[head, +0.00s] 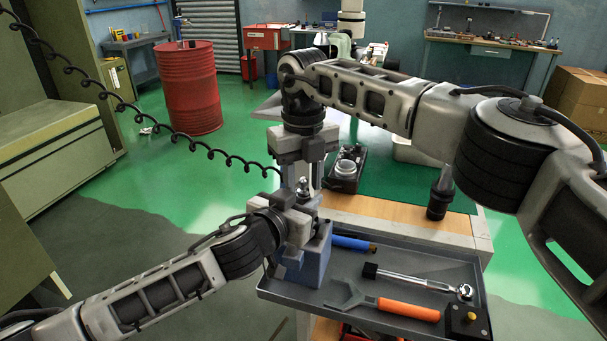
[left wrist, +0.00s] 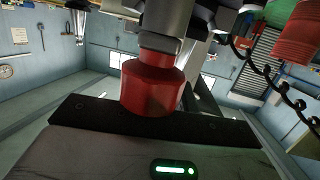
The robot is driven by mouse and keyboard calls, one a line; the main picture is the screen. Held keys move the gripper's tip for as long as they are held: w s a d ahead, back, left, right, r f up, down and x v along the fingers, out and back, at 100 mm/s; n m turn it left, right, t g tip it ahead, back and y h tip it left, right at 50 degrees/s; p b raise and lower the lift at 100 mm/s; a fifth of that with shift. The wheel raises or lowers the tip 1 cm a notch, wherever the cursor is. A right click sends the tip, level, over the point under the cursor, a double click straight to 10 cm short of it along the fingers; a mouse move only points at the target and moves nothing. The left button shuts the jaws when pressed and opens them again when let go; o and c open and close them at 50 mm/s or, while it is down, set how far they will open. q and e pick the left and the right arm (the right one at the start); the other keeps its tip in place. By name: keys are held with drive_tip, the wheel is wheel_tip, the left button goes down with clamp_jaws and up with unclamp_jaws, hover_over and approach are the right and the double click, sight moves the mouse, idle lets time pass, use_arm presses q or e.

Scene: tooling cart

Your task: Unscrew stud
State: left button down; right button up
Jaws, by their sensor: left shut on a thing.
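A blue block (head: 314,262) stands upright at the tray's left end. My left gripper (head: 296,228) is at its upper part, shut on it, and hides some of it. A small silver piece, which looks like the stud (head: 304,187), shows above the block. My right gripper (head: 302,176) points down from above, its fingers apart on either side of the silver piece. I cannot tell whether they touch it. In the left wrist view a red cylinder (left wrist: 152,88) is close up against a grey part; I cannot make out its role.
Behind is a green mat (head: 400,185) with a black device (head: 347,168). A red barrel (head: 188,88) stands farther back.

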sight(303, 178)
use_arm(q)
drive_tip(key=shift+f, duration=0.2)
use_arm(e)
clamp_jaws()
drive_tip(key=shift+n, duration=1.6)
drive_tip(key=shift+r, duration=0.25)
drive_tip(key=shift+r, duration=0.85)
drive_tip(key=shift+r, duration=2.05)
use_arm(q)
drive_tip(key=c, duration=1)
unclamp_jaws()
drive_tip(key=shift+r, duration=0.1)
